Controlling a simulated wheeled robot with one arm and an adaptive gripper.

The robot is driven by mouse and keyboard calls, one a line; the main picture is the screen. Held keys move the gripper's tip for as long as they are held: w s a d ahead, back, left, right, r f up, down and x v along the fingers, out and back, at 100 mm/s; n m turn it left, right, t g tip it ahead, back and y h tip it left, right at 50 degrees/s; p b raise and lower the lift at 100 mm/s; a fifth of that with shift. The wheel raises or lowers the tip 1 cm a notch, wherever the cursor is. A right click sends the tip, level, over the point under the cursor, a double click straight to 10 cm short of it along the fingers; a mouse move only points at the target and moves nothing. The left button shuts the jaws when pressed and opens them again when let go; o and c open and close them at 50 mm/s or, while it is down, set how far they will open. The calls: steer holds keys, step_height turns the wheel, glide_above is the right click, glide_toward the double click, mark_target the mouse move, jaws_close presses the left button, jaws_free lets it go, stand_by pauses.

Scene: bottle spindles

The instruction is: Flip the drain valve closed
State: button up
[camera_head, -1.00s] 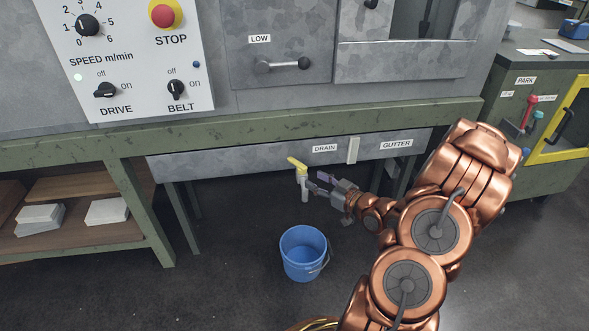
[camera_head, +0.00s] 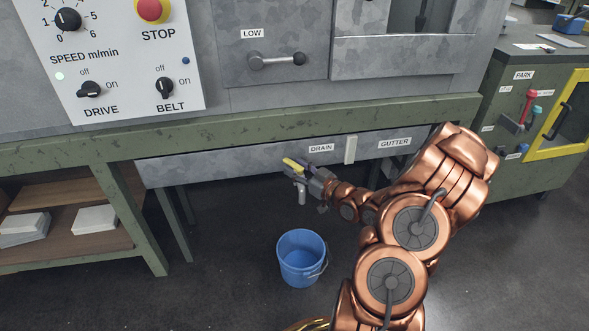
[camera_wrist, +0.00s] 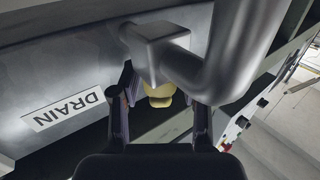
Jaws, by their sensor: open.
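The drain valve has a yellow lever (camera_head: 292,163) below and left of the DRAIN label (camera_head: 321,148) on the grey trough. Its grey spout (camera_head: 302,196) hangs down beneath it. My gripper (camera_head: 293,171) is at the valve, its fingers open around or beside the yellow lever. In the wrist view, the yellow lever (camera_wrist: 160,93) shows between my two open fingers (camera_wrist: 160,118), partly hidden behind the grey valve body and pipe (camera_wrist: 168,48). I cannot tell whether a finger touches the lever.
A blue bucket (camera_head: 301,258) stands on the floor below the spout. The grey trough (camera_head: 220,166) runs along under the green bench beam (camera_head: 240,122). A GUTTER label (camera_head: 394,142) is to the right. The floor left of the bucket is clear.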

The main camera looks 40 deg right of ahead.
steer(key=shift+w+a, duration=0.1)
steer(key=shift+w, duration=0.5)
jaws_close()
